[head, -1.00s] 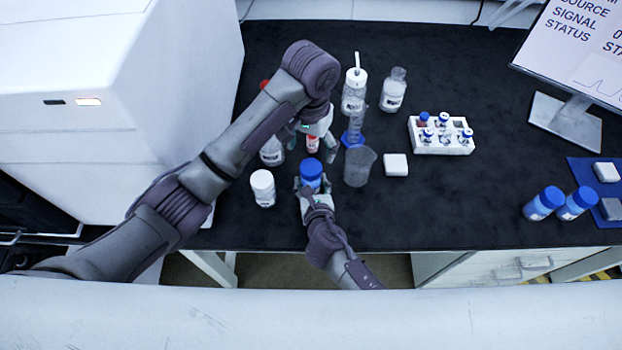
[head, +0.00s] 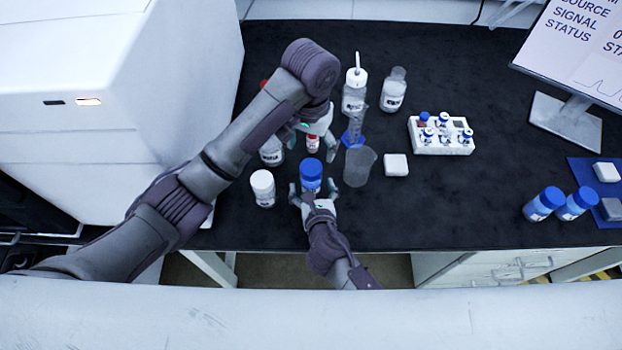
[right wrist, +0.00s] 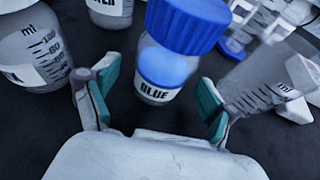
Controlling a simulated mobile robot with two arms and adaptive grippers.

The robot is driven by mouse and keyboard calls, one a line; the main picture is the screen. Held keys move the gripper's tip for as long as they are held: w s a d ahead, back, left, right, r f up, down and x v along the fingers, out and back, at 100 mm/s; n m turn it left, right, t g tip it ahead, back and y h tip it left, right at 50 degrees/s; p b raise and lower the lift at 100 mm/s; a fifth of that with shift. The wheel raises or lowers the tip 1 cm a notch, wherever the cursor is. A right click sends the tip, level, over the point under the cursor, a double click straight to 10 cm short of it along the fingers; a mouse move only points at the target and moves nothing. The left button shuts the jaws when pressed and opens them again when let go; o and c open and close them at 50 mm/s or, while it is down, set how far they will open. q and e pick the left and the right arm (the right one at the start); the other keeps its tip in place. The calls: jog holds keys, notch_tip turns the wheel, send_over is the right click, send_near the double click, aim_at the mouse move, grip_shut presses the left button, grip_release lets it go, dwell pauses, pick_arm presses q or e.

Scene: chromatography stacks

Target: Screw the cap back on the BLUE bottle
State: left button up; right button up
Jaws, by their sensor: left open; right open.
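The BLUE bottle stands upright near the front of the bench, with its blue cap (head: 311,169) on top. In the right wrist view the clear bottle (right wrist: 158,88) shows its BLUE label under the ribbed blue cap (right wrist: 187,24); how tightly the cap sits cannot be told. My right gripper (head: 313,190) is open at the bottle's near side, and in the right wrist view its fingers (right wrist: 157,98) are spread on either side, apart from the glass.
A white-capped bottle (head: 263,186) stands close on the left, and an empty beaker (head: 359,167) on the right. A cylinder with a blue base (head: 353,139) is behind. A vial rack (head: 440,136) and two blue-capped bottles (head: 545,204) are further right. The front right bench is clear.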

jog(key=v, duration=1)
jog(key=shift+s+d, duration=0.1)
jog(key=shift+s, duration=0.1)
